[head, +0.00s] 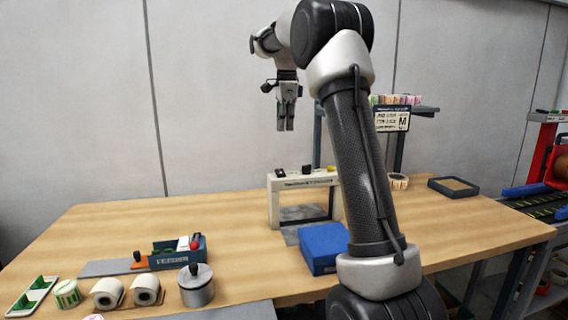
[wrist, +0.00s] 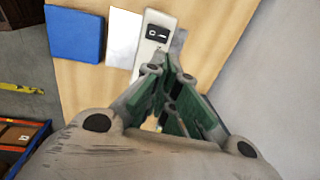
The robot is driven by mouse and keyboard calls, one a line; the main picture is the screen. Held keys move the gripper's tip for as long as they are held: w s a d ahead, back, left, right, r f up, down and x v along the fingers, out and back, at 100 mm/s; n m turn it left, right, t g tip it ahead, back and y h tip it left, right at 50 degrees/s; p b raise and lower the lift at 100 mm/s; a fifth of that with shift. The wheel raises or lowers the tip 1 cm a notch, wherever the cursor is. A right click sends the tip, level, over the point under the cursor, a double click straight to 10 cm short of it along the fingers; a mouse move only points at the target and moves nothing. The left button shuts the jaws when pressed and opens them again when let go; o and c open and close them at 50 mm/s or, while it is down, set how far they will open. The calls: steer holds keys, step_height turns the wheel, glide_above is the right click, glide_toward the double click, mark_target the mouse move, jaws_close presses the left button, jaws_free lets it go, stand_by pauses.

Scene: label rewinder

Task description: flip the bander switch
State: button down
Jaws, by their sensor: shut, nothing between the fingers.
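The bander (head: 273,205) is a pale arch-shaped machine on the wooden table, with dark parts and a yellow part along its top. In the wrist view, the top of the bander (wrist: 146,60) carries a black rocker switch (wrist: 157,33) with white markings. Which way the rocker is tilted I cannot tell. My gripper (head: 285,128) points down, high above the bander and clear of it. In the wrist view my gripper (wrist: 168,68) has its green-padded fingers shut and empty, and they hide part of the bander's top.
A blue box (head: 323,250) sits in front of the bander. Label rolls (head: 108,293), a round metal pot (head: 196,288) and a blue tool tray (head: 178,257) stand at the front left. A shelf with a sign (head: 392,120) rises behind my arm. The table's left rear is clear.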

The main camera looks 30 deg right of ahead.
steer(key=shift+f, duration=0.1)
glide_toward(280, 173)
steer(key=w+d+f, duration=0.1)
steer(key=f, duration=0.3)
steer(key=w+d+f, duration=0.1)
steer(key=f, duration=0.1)
steer(key=shift+w+d+f, duration=0.15)
steer(key=shift+w+d, duration=0.15)
steer(key=shift+d, duration=0.05)
steer(key=shift+f, duration=0.25)
steer(key=shift+w+f, duration=0.2)
steer(key=shift+f, duration=0.1)
steer(key=shift+s, duration=0.2)
steer(key=shift+s+a, duration=0.15)
steer(key=shift+s, duration=0.5)
